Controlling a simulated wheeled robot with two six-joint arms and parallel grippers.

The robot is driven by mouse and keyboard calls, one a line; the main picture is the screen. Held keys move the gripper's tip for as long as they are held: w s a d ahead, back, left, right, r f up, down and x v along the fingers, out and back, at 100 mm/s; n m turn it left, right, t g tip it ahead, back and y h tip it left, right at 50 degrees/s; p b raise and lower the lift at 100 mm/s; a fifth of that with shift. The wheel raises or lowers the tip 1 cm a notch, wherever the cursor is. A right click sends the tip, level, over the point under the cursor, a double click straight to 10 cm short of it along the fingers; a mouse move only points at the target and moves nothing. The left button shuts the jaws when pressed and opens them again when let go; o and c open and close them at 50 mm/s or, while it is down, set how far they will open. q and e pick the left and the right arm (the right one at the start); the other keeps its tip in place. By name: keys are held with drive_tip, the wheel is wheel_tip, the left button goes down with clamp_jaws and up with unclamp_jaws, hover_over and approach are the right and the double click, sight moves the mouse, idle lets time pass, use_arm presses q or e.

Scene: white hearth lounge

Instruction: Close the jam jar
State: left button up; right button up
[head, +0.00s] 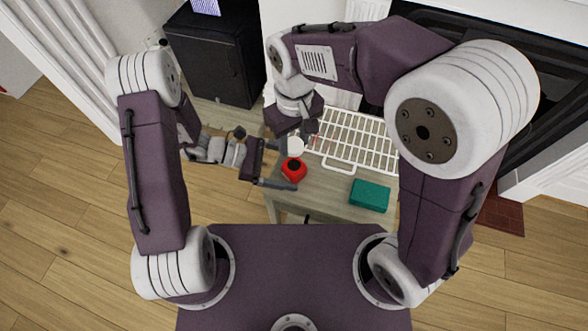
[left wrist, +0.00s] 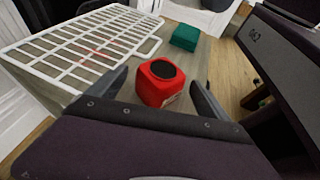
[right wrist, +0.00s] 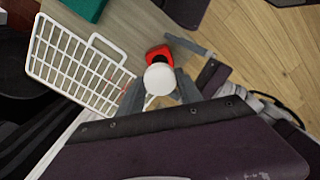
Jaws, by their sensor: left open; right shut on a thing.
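The red jam jar (head: 293,171) stands upright on the small table, its dark round top showing in the left wrist view (left wrist: 162,69). My left gripper (head: 281,164) is open, with its fingers on either side of the jar; whether they touch it is unclear. My right gripper (head: 298,136) is shut on a round white lid (head: 296,147), just behind the jar in the head view. In the right wrist view the lid (right wrist: 160,79) sits between the fingertips and hides part of the jar (right wrist: 158,53). The lid appears apart from the jar.
A white wire rack (head: 341,164) covers the table's back right, close to the right gripper. A teal box (head: 370,195) lies at the front right of the wooden table (head: 320,190). A black cabinet (head: 212,60) stands behind to the left.

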use_arm(q)
drive_tip(key=shift+x, duration=0.85)
drive_tip(key=shift+c, duration=0.3)
clamp_jaws()
use_arm(e)
hover_over(294, 165)
drive_tip(key=shift+f, duration=2.5)
drive_tip(key=shift+f, duration=0.1)
drive_tip(key=shift+f, duration=0.8)
drive_tip(key=shift+f, duration=0.6)
